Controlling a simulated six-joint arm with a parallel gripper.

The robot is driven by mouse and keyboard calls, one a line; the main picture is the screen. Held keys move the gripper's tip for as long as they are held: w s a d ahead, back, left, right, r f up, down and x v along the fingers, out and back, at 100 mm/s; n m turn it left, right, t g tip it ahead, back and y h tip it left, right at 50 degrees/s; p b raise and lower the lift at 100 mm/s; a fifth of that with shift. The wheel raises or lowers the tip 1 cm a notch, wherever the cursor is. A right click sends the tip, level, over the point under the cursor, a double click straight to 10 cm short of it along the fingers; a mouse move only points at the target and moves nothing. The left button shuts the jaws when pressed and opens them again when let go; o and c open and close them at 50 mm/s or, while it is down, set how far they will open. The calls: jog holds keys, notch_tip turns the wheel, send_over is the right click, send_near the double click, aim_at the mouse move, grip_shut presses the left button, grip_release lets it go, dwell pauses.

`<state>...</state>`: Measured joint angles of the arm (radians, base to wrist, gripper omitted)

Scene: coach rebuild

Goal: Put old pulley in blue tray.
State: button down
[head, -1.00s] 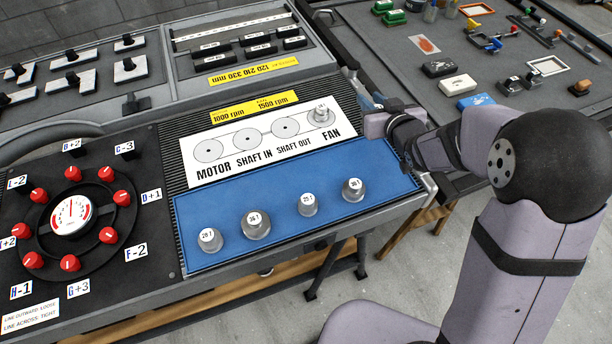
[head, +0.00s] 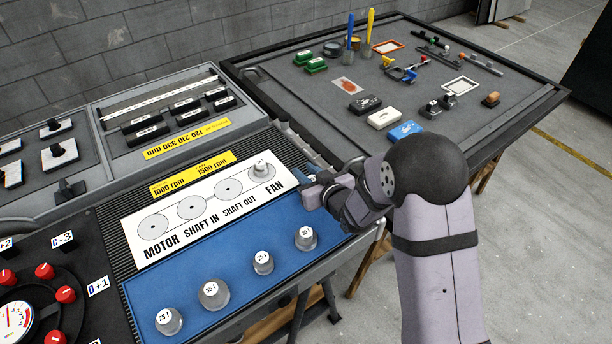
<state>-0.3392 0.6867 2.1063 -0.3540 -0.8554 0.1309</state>
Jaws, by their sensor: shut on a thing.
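Which pulley is the old one, I cannot tell. The blue tray (head: 232,270) is the flat blue area in front of the card. It bears several pulleys in a row: one at the left (head: 168,320), a wider one (head: 214,294), a small one (head: 262,262) and one at the right (head: 305,238). My gripper (head: 308,190) is at the tray's far right corner, right of the FAN pulley with a visible gap. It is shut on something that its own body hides.
Left of the tray is a dial panel with red knobs (head: 45,271). Behind the card are yellow labels (head: 190,173) and a rack of black blocks (head: 150,133). The dark table (head: 330,85) at the back right holds tools, boxes and a blue block (head: 405,131).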

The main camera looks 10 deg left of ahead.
jog(key=shift+f, duration=0.8)
jog(key=shift+f, duration=0.15)
jog(key=c, duration=1.5)
grip_release()
jog(key=shift+r, duration=0.25)
jog(key=shift+s+d, duration=0.2)
jog(key=shift+s, duration=0.1)
jog(key=b+v, duration=0.1)
jog(key=v, duration=1)
jog(key=shift+s+r, duration=0.1)
jog(key=shift+s, duration=0.05)
